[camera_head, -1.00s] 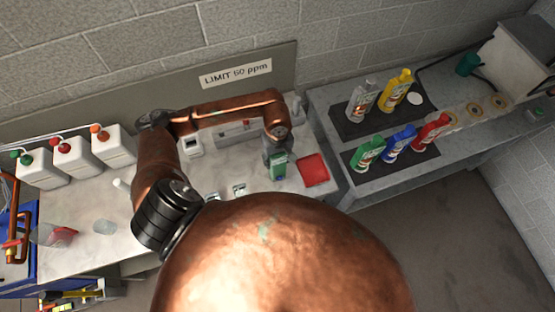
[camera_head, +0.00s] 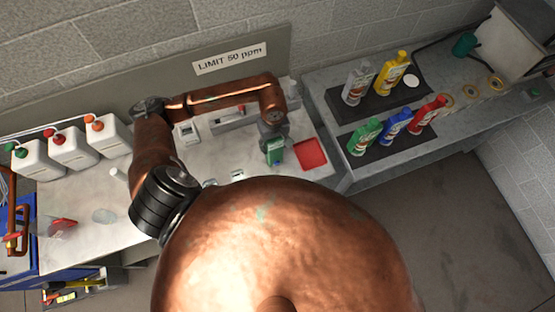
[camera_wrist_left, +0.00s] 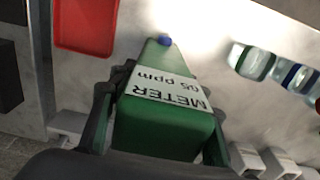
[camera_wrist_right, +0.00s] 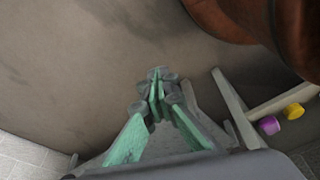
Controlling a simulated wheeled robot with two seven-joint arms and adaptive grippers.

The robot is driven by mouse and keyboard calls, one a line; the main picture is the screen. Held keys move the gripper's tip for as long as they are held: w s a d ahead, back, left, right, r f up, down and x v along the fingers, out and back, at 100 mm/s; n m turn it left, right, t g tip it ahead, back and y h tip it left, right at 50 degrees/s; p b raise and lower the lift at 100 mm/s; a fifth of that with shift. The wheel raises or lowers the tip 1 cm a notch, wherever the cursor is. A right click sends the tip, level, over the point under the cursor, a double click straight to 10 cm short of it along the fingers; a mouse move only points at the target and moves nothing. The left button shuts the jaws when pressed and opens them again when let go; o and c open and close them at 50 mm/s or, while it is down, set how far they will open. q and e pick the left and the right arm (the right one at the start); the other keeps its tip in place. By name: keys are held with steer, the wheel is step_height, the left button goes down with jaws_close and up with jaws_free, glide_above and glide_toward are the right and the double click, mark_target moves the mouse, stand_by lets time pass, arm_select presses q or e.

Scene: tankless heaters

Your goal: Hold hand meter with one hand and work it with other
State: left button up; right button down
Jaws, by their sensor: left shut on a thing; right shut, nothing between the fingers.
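The hand meter (camera_wrist_left: 165,110) is green with a white label that shows "METER" and a ppm figure, and it has a blue button (camera_wrist_left: 165,41) near its narrow end. My left gripper (camera_wrist_left: 168,100) is shut on it, one finger on each side. In the head view the meter (camera_head: 275,151) hangs below my left gripper (camera_head: 272,135) at the bench, left of the red tray (camera_head: 310,154). My right gripper (camera_wrist_right: 158,95) is shut and empty over bare floor in the right wrist view. It is away from the meter and hidden in the head view.
Several white jugs (camera_head: 103,134) stand at the left of the bench (camera_head: 75,205). Coloured bottles (camera_head: 397,122) stand on dark mats on the right counter (camera_head: 375,170). Glass vials (camera_wrist_left: 255,62) stand near the meter. A wall sign (camera_head: 229,59) reads "LIMIT 50 ppm".

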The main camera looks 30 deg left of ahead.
mark_target(277, 163)
steer(key=w+a+r+n+t+y, duration=0.1)
steer(key=w+a+r+n+y, duration=0.15)
steer(key=w+a+r, duration=0.55)
steer(key=w+a+r+n+t+y, duration=0.1)
steer(key=w+a+r+n, duration=0.2)
steer(key=w+a+r, duration=0.6)
steer(key=s+a+r+n+y, duration=0.2)
steer(key=s+a+r+n, duration=0.1)
steer(key=a+r, duration=0.8)
steer(key=s+a+r+n+g+y, duration=0.1)
steer(key=s+a+r+n, duration=0.3)
steer(key=a+r, duration=0.7)
steer(key=shift+s+r+y, duration=0.15)
steer(key=shift+r+y, duration=0.6)
steer(key=shift+r, duration=0.05)
steer(key=shift+a+n, duration=0.1)
steer(key=shift+n, duration=0.15)
steer(key=shift+w+a, duration=1.45)
steer(key=shift+a, duration=0.2)
steer(key=shift+w+a, duration=1.4)
steer(key=shift+a, duration=0.25)
steer(key=shift+w+a, duration=0.1)
steer(key=shift+w+a, duration=0.2)
steer(key=shift+a, duration=0.05)
